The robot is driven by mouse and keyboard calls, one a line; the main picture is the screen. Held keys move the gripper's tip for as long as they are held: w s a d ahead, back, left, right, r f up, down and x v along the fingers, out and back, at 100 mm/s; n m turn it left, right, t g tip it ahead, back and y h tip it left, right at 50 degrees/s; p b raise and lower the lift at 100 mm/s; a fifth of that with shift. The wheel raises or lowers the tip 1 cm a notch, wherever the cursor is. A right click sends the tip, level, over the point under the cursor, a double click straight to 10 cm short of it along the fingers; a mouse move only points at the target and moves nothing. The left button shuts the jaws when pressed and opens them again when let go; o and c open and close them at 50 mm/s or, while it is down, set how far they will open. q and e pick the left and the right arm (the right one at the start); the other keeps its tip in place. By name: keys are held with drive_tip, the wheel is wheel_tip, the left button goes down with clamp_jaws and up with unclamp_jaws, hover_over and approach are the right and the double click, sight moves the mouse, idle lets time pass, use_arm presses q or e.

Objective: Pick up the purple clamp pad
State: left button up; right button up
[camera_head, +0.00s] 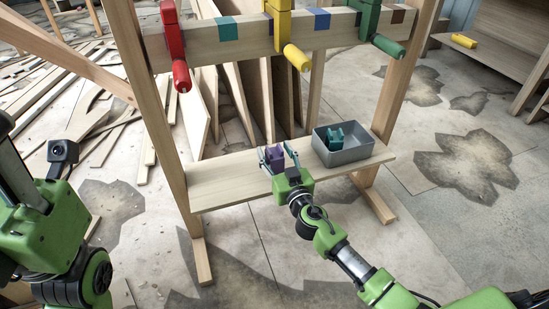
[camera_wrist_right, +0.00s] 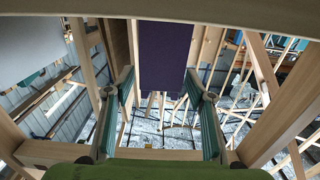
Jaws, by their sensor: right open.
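The purple clamp pad (camera_head: 276,159) is a small block on the light wooden lower shelf (camera_head: 225,178), left of the grey bin. My right gripper (camera_head: 278,154) is open at the shelf, with its two teal-lined fingers on either side of the pad. In the right wrist view, the purple pad (camera_wrist_right: 163,52) fills the upper middle, and the open fingers of my right gripper (camera_wrist_right: 158,95) stand left and right of it with gaps. Whether a finger touches it, I cannot tell. My left arm shows at the left edge of the head view; its gripper is not visible.
A grey bin (camera_head: 355,155) holding a teal pad (camera_head: 334,139) stands close right of my right gripper. Red (camera_head: 173,45), yellow (camera_head: 287,35) and green (camera_head: 376,30) clamps hang on the beam above. Wooden posts flank the shelf; loose boards lie left.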

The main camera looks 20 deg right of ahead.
drive_tip(key=shift+w, duration=0.25)
drive_tip(key=c, duration=1.3)
drive_tip(key=shift+r, duration=0.1)
